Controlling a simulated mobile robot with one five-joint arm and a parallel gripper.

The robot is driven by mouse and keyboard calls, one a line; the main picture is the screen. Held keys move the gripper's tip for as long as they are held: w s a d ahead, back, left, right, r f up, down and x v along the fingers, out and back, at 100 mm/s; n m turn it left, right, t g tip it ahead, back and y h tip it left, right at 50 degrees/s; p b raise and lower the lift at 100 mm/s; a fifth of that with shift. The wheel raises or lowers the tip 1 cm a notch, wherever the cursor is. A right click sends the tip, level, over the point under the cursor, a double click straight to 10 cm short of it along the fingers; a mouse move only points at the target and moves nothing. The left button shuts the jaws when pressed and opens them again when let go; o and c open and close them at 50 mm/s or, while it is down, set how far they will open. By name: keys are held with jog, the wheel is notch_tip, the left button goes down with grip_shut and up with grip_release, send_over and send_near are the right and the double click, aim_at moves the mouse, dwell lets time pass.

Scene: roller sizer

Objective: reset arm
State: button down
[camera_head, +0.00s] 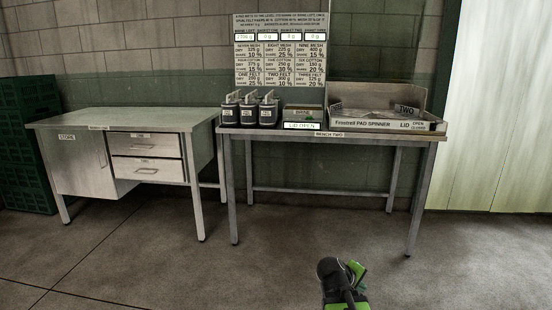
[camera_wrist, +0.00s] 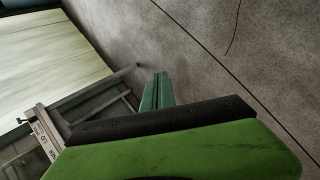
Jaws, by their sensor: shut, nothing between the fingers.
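My arm with its green and black gripper (camera_head: 352,284) shows at the bottom of the head view, in front of bench two and well apart from it. In the wrist view my gripper (camera_wrist: 158,92) shows as green and black finger parts over the bare floor. The gripper is shut and holds nothing. The wrist view is tilted, with a bench edge and legs at its left.
A metal desk (camera_head: 120,120) with a store door and two drawers stands left. Green crates (camera_head: 22,150) are stacked far left. The front floor is clear.

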jog(key=s+a+f+m+g+y, duration=0.3)
jog(key=s+a+y, duration=0.15)
jog(key=a, duration=0.45)
jog(key=s+a+f+m+g+y, duration=0.25)
jog(key=s+a+m, duration=0.2)
jog(key=a, duration=0.35)
notch_tip(320, 180, up, 37)
jog(key=n+p, duration=0.1)
jog(key=p, duration=3.7)
jog(key=shift+s+y, duration=0.15)
jog(key=shift+y, duration=0.15)
jog(key=shift+t, duration=0.25)
jog(key=shift+d, duration=0.1)
